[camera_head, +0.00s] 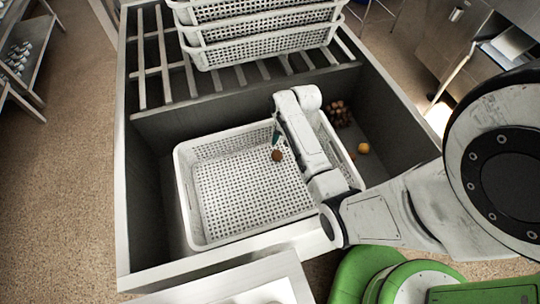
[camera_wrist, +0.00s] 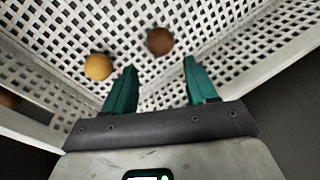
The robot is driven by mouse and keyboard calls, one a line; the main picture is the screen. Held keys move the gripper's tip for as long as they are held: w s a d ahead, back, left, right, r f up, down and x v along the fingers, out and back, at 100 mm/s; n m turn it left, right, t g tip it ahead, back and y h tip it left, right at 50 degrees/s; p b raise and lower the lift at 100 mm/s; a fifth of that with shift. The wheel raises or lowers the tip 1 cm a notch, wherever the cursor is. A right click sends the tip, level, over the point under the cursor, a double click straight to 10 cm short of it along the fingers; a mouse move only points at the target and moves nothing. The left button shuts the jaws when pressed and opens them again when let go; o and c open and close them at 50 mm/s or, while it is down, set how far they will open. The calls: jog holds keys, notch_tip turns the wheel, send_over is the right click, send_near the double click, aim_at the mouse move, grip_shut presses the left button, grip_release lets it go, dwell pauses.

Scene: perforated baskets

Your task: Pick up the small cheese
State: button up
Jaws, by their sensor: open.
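Two small round things show in the white perforated basket (camera_head: 186,205). One is brown (camera_wrist: 160,41) and shows in the head view too (camera_head: 277,155); the other is yellow-orange (camera_wrist: 98,66). Another yellow-orange round thing (camera_head: 363,148) lies outside the basket, to its right. I cannot tell for certain which is the small cheese. My gripper (camera_wrist: 160,66) is open and empty, its teal fingers pointing into the basket. The brown thing is just beyond the fingertips, between their lines; the yellow-orange one is left of the left finger. My arm hides part of the basket in the head view.
The basket stands in a deep grey sink with a pale rim (camera_head: 122,150). A pile of brown round things (camera_head: 339,113) lies right of the basket. Stacked white baskets (camera_head: 262,40) stand on the slatted rack behind. The basket floor's left part is clear.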

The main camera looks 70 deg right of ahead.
aim_at(278, 152)
jog(key=x, duration=0.3)
jog(key=shift+a+b+x, duration=0.2)
jog(key=shift+b+x, duration=0.1)
jog(key=shift+x, duration=2.2)
jog(key=shift+c, duration=0.2)
jog(key=c, duration=0.8)
